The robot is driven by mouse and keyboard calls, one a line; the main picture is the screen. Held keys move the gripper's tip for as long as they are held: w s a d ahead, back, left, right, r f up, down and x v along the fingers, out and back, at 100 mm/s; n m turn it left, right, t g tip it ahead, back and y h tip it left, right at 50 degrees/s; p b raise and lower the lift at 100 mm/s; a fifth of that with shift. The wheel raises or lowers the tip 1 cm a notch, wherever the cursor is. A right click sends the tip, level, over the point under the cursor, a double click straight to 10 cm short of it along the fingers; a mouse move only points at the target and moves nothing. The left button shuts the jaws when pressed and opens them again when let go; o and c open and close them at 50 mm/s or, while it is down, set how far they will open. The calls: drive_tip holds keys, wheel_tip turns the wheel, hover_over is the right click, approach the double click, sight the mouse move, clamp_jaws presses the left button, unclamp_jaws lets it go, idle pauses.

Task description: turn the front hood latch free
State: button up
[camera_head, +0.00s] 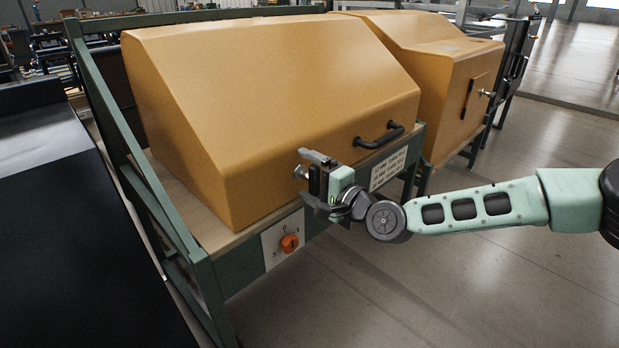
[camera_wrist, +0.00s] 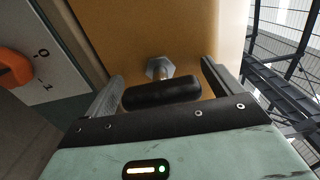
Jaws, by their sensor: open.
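The front hood (camera_head: 270,110) is a large orange-yellow cover, lowered on its green-framed bench. Its latch (camera_head: 299,172) shows as a small metal piece on the front face, mostly behind my gripper (camera_head: 307,180). In the wrist view the latch has a metal hex base (camera_wrist: 160,68) and a black rounded cross handle (camera_wrist: 162,93). My gripper (camera_wrist: 163,70) is open, with one finger on each side of the handle. The handle lies across the space between the fingers, with its ends close to them. I cannot tell whether either finger touches it.
A black pull handle (camera_head: 380,134) is on the hood, right of the latch. An orange rotary switch (camera_head: 289,243) sits on a white plate below; it also shows in the wrist view (camera_wrist: 14,66). A second orange hood (camera_head: 450,85) stands behind. The floor at right is clear.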

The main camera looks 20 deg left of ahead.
drive_tip(key=p+v, duration=0.3)
drive_tip(key=v, duration=1.4)
drive_tip(key=shift+d, duration=0.2)
drive_tip(key=s+d+f+n+g+h, duration=0.2)
drive_tip(key=s+n+g+h, duration=0.1)
drive_tip(key=s+n+h, duration=0.15)
drive_tip(key=s+d+f+n+g+h, duration=0.2)
drive_tip(key=s+f+n+g+h, duration=0.15)
drive_tip(key=s, duration=0.25)
drive_tip(key=s+d+r+n+h, duration=0.2)
drive_tip(key=s+d+r+h, duration=0.2)
drive_tip(key=s+d+r, duration=0.4)
drive_tip(key=s+d+r+n+h, duration=0.35)
drive_tip(key=s+d+r, duration=0.2)
drive_tip(key=d, duration=0.45)
wheel_tip(320, 180, up, 27)
drive_tip(key=m+p, duration=0.1)
drive_tip(key=p, duration=2.6)
drive_tip(key=shift+s+a+p, duration=0.2)
drive_tip(key=shift+a+p, duration=0.1)
